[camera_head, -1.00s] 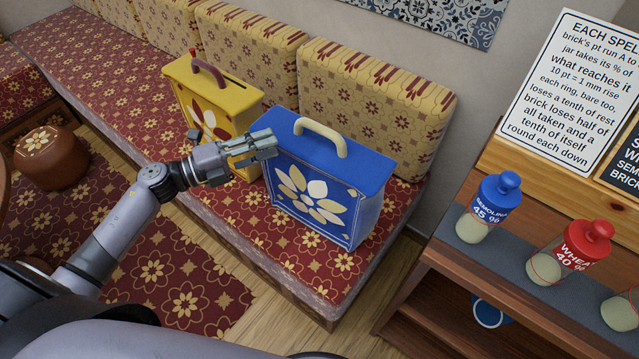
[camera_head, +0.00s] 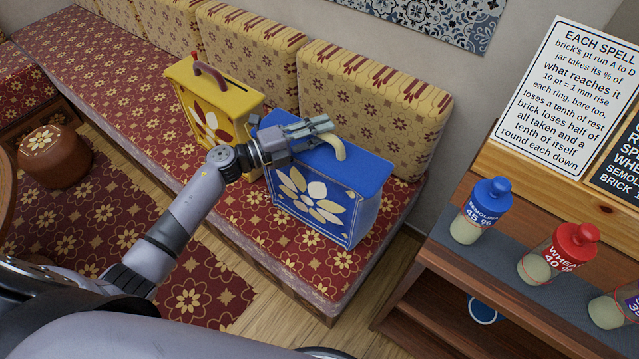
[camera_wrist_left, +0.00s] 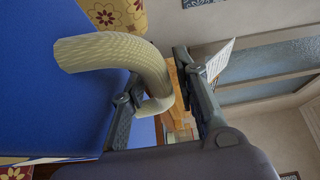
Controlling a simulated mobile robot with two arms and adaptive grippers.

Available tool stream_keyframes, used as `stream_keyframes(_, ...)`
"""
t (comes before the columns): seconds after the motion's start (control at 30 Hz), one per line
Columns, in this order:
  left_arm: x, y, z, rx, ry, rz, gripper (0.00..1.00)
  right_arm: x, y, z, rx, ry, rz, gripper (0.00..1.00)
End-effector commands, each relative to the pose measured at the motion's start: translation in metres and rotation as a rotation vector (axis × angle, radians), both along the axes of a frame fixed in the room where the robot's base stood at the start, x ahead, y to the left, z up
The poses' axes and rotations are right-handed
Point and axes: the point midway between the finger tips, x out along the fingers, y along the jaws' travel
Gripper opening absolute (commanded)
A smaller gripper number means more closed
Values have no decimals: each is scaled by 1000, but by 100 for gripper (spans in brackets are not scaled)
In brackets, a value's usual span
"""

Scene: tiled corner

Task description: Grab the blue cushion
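The blue cushion (camera_head: 322,193) is box-shaped, with a cream flower on its front and a cream arched handle (camera_head: 338,146) on top. It stands upright on the red patterned bench seat (camera_head: 295,258). My left gripper (camera_head: 322,126) is at the handle, above the cushion's top, and covers part of the handle. In the left wrist view, its two fingers are apart and part of the handle (camera_wrist_left: 150,68) lies between them. I cannot tell if a finger touches it. My right gripper is not in view.
A yellow box-shaped cushion (camera_head: 190,88) with a red handle stands left of the blue one. Patterned backrest cushions (camera_head: 375,105) line the wall behind. A wooden shelf unit (camera_head: 430,262) with several jars stands at the right. A brown stool (camera_head: 62,160) is at the left.

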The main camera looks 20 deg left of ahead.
Motion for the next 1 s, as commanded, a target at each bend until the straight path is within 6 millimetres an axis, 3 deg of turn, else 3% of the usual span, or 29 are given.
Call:
stream_keyframes(0.17,0,0,-1,1,1,0,28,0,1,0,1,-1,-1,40)
stream_keyframes(0.6,0,1,-1,1,1,0,0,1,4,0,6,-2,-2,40)
stream_keyframes(1.0,0,1,-1,2,1,1,0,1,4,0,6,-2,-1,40)
